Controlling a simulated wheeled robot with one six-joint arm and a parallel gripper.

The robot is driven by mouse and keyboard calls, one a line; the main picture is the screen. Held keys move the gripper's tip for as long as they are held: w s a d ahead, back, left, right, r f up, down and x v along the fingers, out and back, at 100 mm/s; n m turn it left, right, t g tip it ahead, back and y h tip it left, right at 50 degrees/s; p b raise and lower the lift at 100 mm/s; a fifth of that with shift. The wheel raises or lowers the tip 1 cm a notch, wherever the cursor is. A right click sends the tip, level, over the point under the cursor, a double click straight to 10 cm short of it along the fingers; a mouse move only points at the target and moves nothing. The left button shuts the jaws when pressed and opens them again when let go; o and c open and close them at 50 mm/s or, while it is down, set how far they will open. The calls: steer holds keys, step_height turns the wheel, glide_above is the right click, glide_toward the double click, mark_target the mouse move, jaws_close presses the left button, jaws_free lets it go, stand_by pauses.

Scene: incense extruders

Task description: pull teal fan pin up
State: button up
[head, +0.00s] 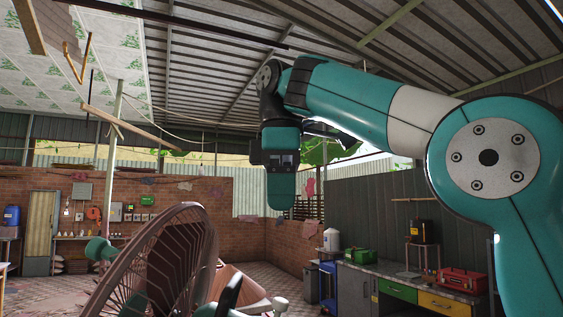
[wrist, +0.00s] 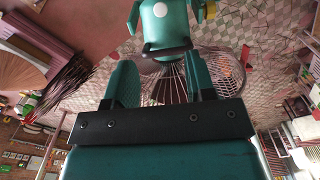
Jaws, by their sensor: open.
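A fan with a brown wire cage (head: 165,262) stands at the lower left of the head view, tilted. Teal parts of a fan show behind the cage. In the wrist view, a teal rounded housing (wrist: 165,25) with a pale round spot is at the top, above a wire cage (wrist: 218,68). I cannot make out the pin clearly. My gripper (head: 280,203) hangs pointing down in the head view, to the upper right of the cage. In the wrist view my gripper (wrist: 162,78) has its two teal fingers apart, with nothing held between them.
A workbench with drawers (head: 402,290) stands at the right, with a red toolbox (head: 463,280) and a green box (head: 360,256). A brick wall (head: 200,190) closes the back. Open air surrounds my gripper.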

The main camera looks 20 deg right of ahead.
steer(key=shift+r+p, duration=1.25)
steer(key=shift+r, duration=0.6)
